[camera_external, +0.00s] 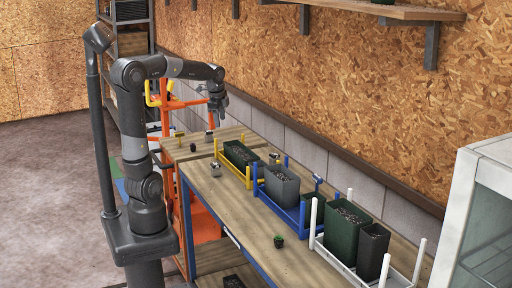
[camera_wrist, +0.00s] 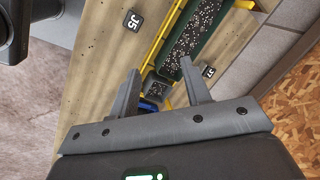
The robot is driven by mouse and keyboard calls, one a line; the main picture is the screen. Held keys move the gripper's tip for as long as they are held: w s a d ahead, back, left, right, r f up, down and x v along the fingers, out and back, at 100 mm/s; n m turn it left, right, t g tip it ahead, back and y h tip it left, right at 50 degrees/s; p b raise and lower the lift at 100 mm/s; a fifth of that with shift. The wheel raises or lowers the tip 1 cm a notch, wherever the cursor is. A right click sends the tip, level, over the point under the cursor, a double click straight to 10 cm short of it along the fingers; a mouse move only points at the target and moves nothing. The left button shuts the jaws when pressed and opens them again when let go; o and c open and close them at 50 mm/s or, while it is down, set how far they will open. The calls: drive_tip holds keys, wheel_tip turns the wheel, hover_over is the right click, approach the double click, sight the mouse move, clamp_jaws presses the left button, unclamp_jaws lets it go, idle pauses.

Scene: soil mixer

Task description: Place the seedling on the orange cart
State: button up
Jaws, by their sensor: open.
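A small green seedling (camera_external: 278,241) in a dark pot stands on the wooden workbench, near its front edge, left of the white rack. The orange cart (camera_external: 206,224) shows at the far left end of the bench, partly hidden by my arm and the bench. My gripper (camera_external: 217,112) is raised above the far end of the bench, well away from the seedling. In the wrist view, my gripper (camera_wrist: 160,88) has its two fingers apart with nothing held between them. I cannot make out the seedling in the wrist view.
Yellow (camera_external: 247,178), blue (camera_external: 263,195) and white (camera_external: 341,264) racks hold soil-filled planters along the wall side of the bench (camera_external: 240,210). A white cabinet (camera_external: 480,215) stands at the right. A shelf (camera_external: 370,12) overhangs the back.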

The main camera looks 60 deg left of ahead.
drive_tip(key=s+d+f+n+t+h, duration=0.2)
drive_tip(key=s+d+n, duration=0.6)
drive_tip(key=s+d, duration=0.6)
drive_tip(key=d+f+t, duration=0.1)
drive_tip(key=d, duration=0.1)
drive_tip(key=shift+d+n+t, duration=0.3)
drive_tip(key=shift+d+n, duration=0.05)
drive_tip(key=shift+n, duration=0.05)
